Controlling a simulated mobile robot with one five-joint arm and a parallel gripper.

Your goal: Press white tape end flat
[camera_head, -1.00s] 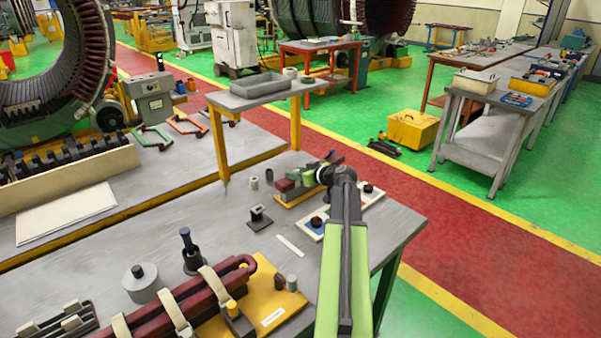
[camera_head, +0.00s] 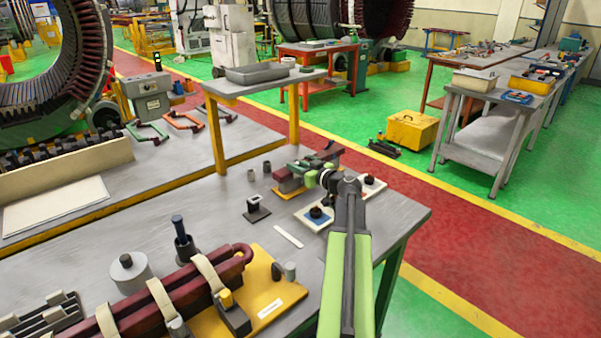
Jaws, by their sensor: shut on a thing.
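A dark red coil (camera_head: 190,299) lies across a yellow board (camera_head: 262,292) at the bench's front, wrapped by several white tape bands, one near its right end (camera_head: 210,273). I cannot make out a loose tape end on it. A thin white strip (camera_head: 288,237) lies flat on the bench right of the coil. My gripper (camera_head: 312,171) is at the back right of the bench, well apart from the coil. It is shut on a small dark red and green piece (camera_head: 322,157), whose shape is unclear against the blocks there. The wrist partly hides the jaws.
A dark red block (camera_head: 289,187) and a white plate with a black knob (camera_head: 316,214) are near my gripper. A black post (camera_head: 183,240) and a grey round weight (camera_head: 130,273) stand behind the coil. A small black stand (camera_head: 257,208) sits mid-bench.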

